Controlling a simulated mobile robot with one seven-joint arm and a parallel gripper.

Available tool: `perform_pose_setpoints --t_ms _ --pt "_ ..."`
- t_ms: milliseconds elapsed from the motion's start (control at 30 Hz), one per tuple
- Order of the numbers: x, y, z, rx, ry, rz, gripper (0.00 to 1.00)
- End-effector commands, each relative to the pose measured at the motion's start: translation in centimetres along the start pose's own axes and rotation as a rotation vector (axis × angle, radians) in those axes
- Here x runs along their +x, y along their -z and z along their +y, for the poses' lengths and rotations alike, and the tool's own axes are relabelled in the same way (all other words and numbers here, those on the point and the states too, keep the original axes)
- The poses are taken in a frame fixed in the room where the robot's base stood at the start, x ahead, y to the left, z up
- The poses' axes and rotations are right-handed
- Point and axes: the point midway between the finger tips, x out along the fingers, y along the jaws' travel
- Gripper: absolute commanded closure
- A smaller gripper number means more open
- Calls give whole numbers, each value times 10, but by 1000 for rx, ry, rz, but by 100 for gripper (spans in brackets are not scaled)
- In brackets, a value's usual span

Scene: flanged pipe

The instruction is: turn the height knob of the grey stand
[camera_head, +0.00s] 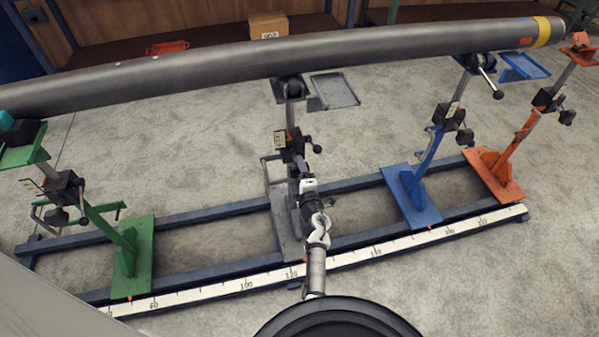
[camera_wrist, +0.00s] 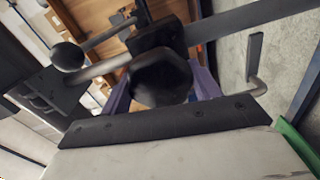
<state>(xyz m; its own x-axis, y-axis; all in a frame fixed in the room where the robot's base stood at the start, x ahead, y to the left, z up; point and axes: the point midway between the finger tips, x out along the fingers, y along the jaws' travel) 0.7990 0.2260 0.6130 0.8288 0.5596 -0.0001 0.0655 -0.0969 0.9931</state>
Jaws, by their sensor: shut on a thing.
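The grey stand (camera_head: 284,222) is under the middle of the pipe, with its black clamp block (camera_head: 291,146) partway up the post. My gripper (camera_head: 302,168) reaches up to the stand just below that block; its purple fingers show there. My gripper (camera_wrist: 163,92) is shut on the knob. The fingertips are partly hidden behind the knob. In the head view the knob is hidden by my gripper.
The long grey pipe (camera_head: 220,66) lies across above the stands. A black ball-ended handle (camera_head: 317,149) juts right of the block; its ball also shows in the wrist view (camera_wrist: 67,57). Green (camera_head: 132,255), blue (camera_head: 410,195) and orange (camera_head: 493,175) stands share the blue rails.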

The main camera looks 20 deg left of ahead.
Motion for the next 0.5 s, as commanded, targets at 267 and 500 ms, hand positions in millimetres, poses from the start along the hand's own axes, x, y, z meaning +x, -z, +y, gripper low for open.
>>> perform_pose_setpoints --t_ms 267,500 --pt "0 0 -2 -233 0 1 61" --pt "0 0 -2 -374 1 0 61"
